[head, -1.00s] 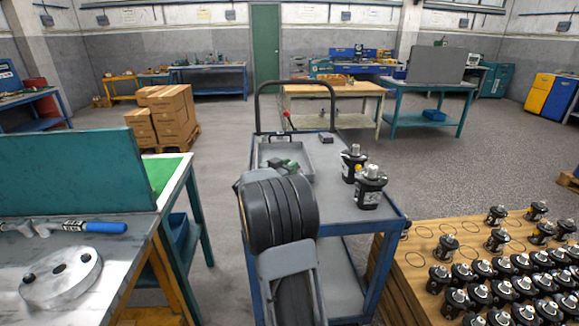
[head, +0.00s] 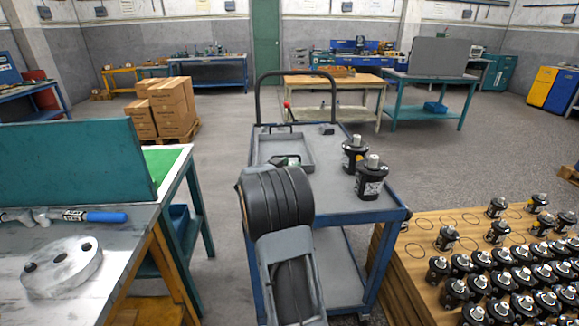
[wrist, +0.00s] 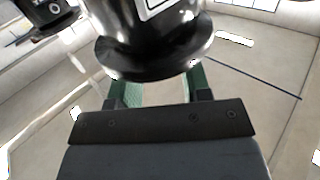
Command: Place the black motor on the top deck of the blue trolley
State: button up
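In the wrist view a black motor (wrist: 155,50) with a wide round flange fills the top middle, centred on my gripper (wrist: 158,92). The green fingers run up on both sides and pass behind the flange. They look shut on the motor, though the contact itself is hidden. In the head view my arm hides this motor. The blue trolley (head: 391,217) stands ahead, and my arm's end is over the left part of its grey top deck (head: 335,200). Two other black motors stand upright on the deck, one behind (head: 355,155) and one nearer (head: 371,180).
A shallow grey tray (head: 308,150) lies on the deck's far left. A wooden pallet (head: 410,270) with many motors is at the right. A metal workbench (head: 115,240) is at the left. The deck's far right is fairly clear.

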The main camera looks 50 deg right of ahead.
jog(key=shift+o, duration=0.5)
jog(key=shift+r, duration=0.2)
jog(key=w+a+r+n+t+y, duration=0.1)
jog(key=w+a+n+t+y, duration=0.1)
jog(key=a+t+y, duration=0.3)
jog(key=w+a+r+n+t, duration=0.1)
jog(key=w+a+n+t, duration=0.15)
jog(key=a, duration=0.55)
jog(key=w+a+n+t+y, duration=0.2)
jog(key=a+n+t+y, duration=0.1)
jog(key=a, duration=0.3)
jog(key=s+a+f+n+y, duration=0.25)
jog(key=a+n+y, duration=0.25)
jog(key=a+y, duration=0.5)
jog(key=s+a+f+n+g, duration=0.2)
jog(key=s+a+f+g, duration=0.1)
jog(key=s, duration=0.7)
jog(key=s+a+f+n+g, duration=0.2)
jog(key=s+a+g, duration=0.4)
jog(key=s, duration=0.5)
jog(key=shift+f+p, duration=0.4)
jog(key=shift+f, duration=0.15)
